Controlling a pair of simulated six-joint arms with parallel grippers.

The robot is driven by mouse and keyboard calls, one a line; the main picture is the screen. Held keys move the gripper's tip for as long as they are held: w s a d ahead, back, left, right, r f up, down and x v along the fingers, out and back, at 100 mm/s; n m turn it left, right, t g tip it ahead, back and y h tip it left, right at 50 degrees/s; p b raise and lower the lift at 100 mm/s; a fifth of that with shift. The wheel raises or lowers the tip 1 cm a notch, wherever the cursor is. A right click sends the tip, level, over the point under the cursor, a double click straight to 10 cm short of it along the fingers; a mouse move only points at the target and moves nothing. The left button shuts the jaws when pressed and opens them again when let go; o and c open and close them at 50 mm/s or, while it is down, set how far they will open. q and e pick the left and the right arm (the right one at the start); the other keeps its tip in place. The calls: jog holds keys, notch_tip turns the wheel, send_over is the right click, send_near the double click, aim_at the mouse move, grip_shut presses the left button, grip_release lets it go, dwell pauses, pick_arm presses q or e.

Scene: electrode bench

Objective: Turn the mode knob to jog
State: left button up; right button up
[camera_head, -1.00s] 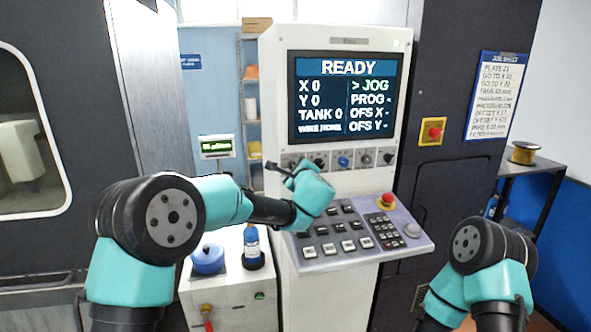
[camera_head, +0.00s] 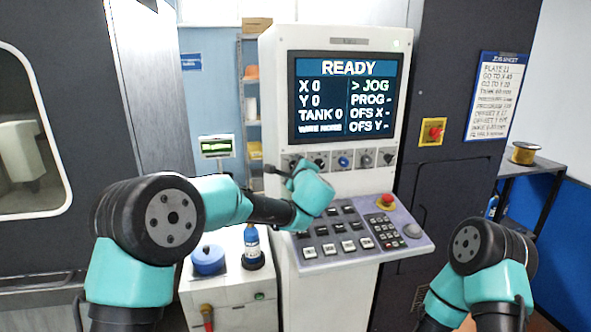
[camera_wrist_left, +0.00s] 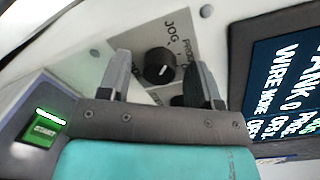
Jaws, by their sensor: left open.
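The mode knob (camera_wrist_left: 158,65) is a round black knob with a white mark on a grey plate. The word JOG stands on the plate near it in the left wrist view. I cannot tell exactly which label the mark faces. In the head view the knob is largely hidden by my left gripper (camera_head: 284,170), at the left end of the knob row. My left gripper also shows in the left wrist view (camera_wrist_left: 163,70), open, with one finger on either side of the knob in the picture. I cannot tell whether they touch it. My right gripper is out of view.
The screen (camera_head: 346,98) above reads READY and "> JOG". More knobs, one blue (camera_head: 344,160), sit to the right. The sloped keypad (camera_head: 352,238) below carries a red stop button (camera_head: 387,201). A blue bottle (camera_head: 252,247) stands on the cabinet at left.

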pick_arm(q)
jog(key=shift+s, duration=0.1)
jog(key=v, duration=1.7)
jog(key=shift+s, duration=0.15)
